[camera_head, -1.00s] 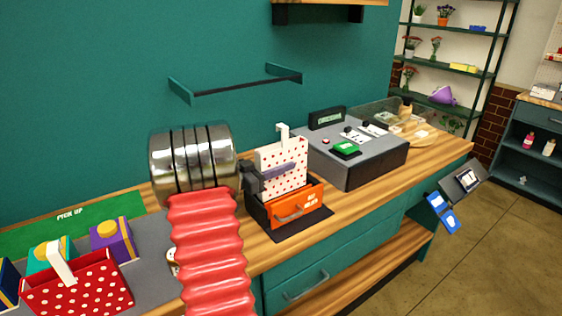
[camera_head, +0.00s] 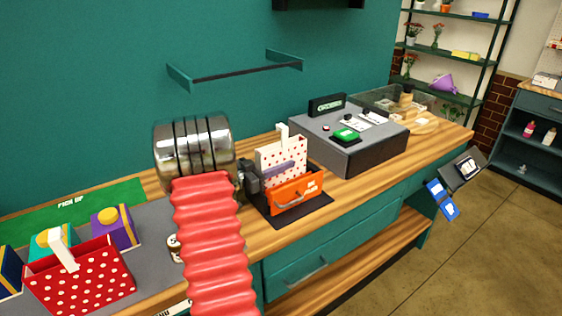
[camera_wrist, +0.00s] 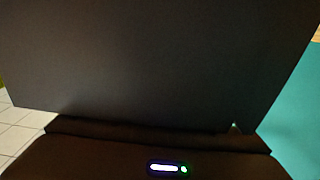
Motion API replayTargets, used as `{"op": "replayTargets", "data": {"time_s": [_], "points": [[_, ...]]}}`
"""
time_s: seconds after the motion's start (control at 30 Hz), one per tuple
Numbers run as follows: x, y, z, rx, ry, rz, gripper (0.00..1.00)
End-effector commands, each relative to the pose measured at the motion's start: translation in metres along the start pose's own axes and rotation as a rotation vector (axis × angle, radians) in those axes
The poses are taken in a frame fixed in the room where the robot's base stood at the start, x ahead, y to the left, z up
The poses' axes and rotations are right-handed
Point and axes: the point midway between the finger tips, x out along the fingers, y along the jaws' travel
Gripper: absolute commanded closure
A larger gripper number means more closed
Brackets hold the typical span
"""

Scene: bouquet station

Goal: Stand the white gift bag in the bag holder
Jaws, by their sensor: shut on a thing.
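The white gift bag (camera_head: 282,153) with red dots and a white handle is upright in the bag holder, its lower part hidden behind the holder's orange front (camera_head: 297,195). The holder has a dark base and stands on the wooden counter. My gripper (camera_head: 280,171) reaches in from the left and is shut on the bag, one grey-purple finger lying across its front face just above the orange panel. Whether the bag's bottom touches the holder floor is hidden. In the wrist view a dark, shaded surface (camera_wrist: 160,60) fills most of the picture.
A grey console (camera_head: 350,140) with a green button stands to the right of the holder. A red dotted bag (camera_head: 85,285) and a purple box (camera_head: 113,228) are at the left. A wall rail (camera_head: 245,72) is above. Blue card devices (camera_head: 443,205) hang at the counter's right front.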

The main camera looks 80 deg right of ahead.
Motion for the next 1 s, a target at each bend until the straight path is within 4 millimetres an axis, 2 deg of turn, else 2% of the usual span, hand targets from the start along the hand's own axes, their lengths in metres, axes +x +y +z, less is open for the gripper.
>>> {"op": "replayTargets", "data": {"time_s": [0.43, 0.47, 0.77, 1.0], "points": [[0.0000, 0.0000, -0.0002, 0.000, 0.001, 0.000, 1.00], [0.0000, 0.0000, -0.0002, 0.000, 0.001, 0.000, 0.69], [0.0001, 0.0000, -0.0002, 0.000, 0.000, 0.000, 0.48], [-0.0002, 0.0000, 0.0001, 0.000, 0.000, 0.000, 0.48]]}}
